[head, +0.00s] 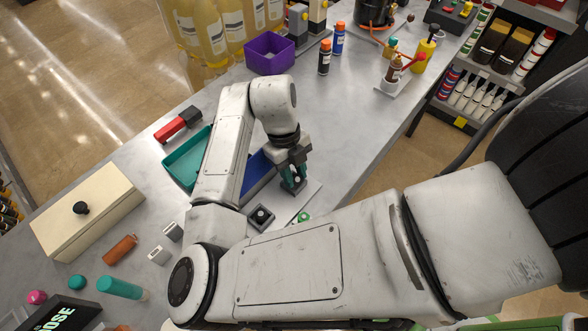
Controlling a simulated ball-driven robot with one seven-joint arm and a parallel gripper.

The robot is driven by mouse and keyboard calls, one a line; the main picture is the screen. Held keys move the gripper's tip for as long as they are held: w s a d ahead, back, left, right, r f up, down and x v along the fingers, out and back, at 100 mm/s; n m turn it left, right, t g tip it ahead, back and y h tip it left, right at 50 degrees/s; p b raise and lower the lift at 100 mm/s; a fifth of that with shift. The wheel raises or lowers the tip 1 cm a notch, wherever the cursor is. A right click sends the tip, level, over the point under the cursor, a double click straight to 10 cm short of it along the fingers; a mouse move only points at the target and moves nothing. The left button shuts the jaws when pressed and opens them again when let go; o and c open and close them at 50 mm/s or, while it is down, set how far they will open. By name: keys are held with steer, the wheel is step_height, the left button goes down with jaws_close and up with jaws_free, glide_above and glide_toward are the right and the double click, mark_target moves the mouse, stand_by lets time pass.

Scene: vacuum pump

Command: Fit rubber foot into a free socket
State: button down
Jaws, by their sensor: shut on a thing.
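My gripper (292,181) points down over a pale flat plate (285,211) and is shut on a small dark piece, seemingly the rubber foot, mostly hidden between the fingers. I cannot tell whether this piece touches the plate. A dark square block with a round centre (261,217) stands on the plate, left of and nearer than my gripper. It may be a socket, but I cannot tell whether it is free. A small green ring (304,216) lies nearer than the gripper, partly hidden by my arm.
A blue tray (257,174) and a teal tray (179,164) lie left of my gripper, partly behind my arm. A cream box with a black knob (87,218) stands further left. A purple bin (270,54) and small bottles (325,57) stand behind. The grey table right of the gripper is clear.

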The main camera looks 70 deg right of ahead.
steer(key=c, duration=0.8)
jaws_free()
steer(key=shift+f, duration=0.15)
steer(key=b+v, duration=0.2)
steer(key=v, duration=0.8)
steer(key=shift+w+r, duration=0.3)
steer(key=shift+w, duration=0.15)
